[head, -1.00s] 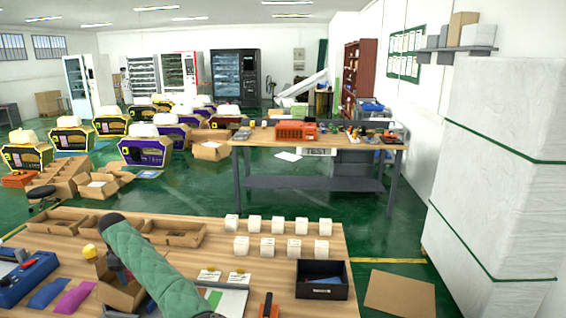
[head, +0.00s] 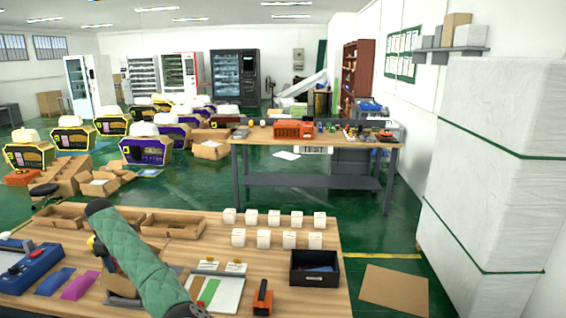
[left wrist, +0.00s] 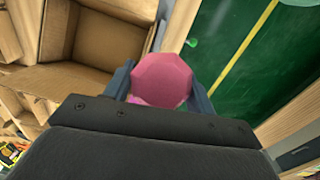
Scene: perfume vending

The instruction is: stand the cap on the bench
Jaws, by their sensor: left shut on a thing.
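In the left wrist view, a pink faceted cap (left wrist: 162,78) sits between the two fingers of my left gripper (left wrist: 163,88), which is shut on it. Its lower part is hidden by the gripper body. In the head view, my left arm in a green quilted sleeve reaches over the left part of the wooden bench (head: 200,248). It hides the left gripper and the cap there. Whether the cap touches anything below cannot be told. My right gripper is in neither view.
Open cardboard trays (head: 172,226) line the bench's back left. Several white cubes (head: 264,239) stand in two rows on its right.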

